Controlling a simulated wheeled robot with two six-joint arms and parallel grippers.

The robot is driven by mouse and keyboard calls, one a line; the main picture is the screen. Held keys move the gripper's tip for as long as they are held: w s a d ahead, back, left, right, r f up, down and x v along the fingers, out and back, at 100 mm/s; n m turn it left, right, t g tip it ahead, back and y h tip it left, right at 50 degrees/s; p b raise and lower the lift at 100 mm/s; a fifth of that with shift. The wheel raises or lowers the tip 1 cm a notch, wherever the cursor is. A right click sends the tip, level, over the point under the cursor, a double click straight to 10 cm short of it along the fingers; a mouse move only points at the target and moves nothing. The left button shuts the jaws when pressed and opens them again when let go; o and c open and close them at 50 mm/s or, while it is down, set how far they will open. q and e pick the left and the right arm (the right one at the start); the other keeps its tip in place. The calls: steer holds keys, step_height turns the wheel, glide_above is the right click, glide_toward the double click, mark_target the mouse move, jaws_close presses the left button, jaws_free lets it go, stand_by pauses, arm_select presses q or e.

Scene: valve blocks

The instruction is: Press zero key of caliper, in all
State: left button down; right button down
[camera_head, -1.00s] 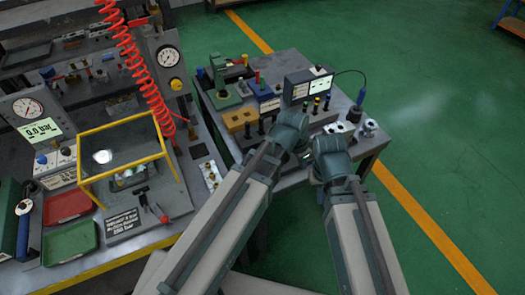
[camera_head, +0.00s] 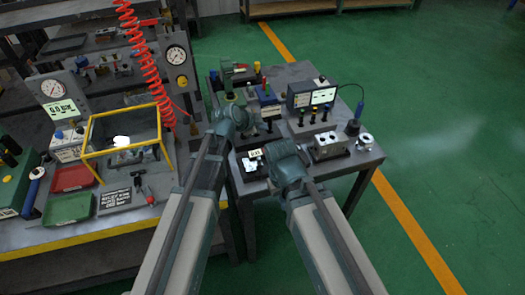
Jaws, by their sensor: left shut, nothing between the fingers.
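A small lit display (camera_head: 255,153), which seems to belong to the caliper, lies near the front left of the small table (camera_head: 345,165). The rest of the caliper is too small and too covered to make out, and I cannot pick out its zero key. My left gripper (camera_head: 241,119) is shut and empty, beyond and to the left of the display. My right arm ends just right of the display. Its gripper (camera_head: 277,154) is seen from behind, so its fingers are hidden.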

mark_target(263, 152)
arm_select(q)
steer(key=shift+f, duration=0.15)
step_height(263, 152, down, 9)
steer(key=b, duration=0.8)
steer(key=shift+r+b, duration=0.2)
steer(key=shift+b, duration=0.2)
stand_by(1.4)
steer(key=shift+f+b, duration=0.4)
steer(key=shift+f+b, duration=0.4)
stand_by(0.5)
steer(key=shift+r, duration=0.1)
steer(key=shift+r+p, duration=0.75)
steer(key=shift+p, duration=0.05)
